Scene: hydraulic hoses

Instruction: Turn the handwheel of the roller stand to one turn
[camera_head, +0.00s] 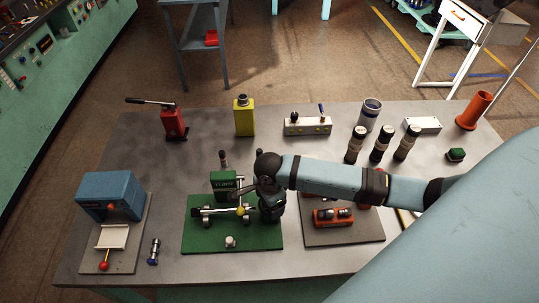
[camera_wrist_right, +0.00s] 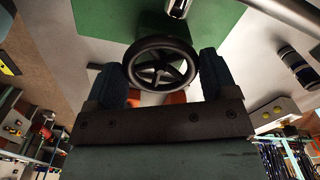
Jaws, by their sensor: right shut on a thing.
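The handwheel (camera_wrist_right: 160,63) is a black spoked wheel in the right wrist view. It sits between the two dark blue fingers of my right gripper (camera_wrist_right: 158,78), which is shut on its rim. A green baseplate (camera_wrist_right: 210,22) and a chrome cylinder end (camera_wrist_right: 178,8) lie beyond it. In the head view my right gripper (camera_head: 270,207) reaches down at the right side of the green baseplate (camera_head: 205,242), and hides the wheel there. The plate carries a green block (camera_head: 224,184), a chrome bar (camera_head: 213,211) and a yellow ball (camera_head: 241,211). My left gripper is not in view.
A blue machine (camera_head: 108,190) stands on the left, with a small fitting (camera_head: 153,252) beside it. An orange clamp (camera_head: 333,217) sits on a grey plate right of my gripper. A red hand pump (camera_head: 173,123), yellow bottle (camera_head: 244,117) and manifold (camera_head: 307,126) stand behind.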

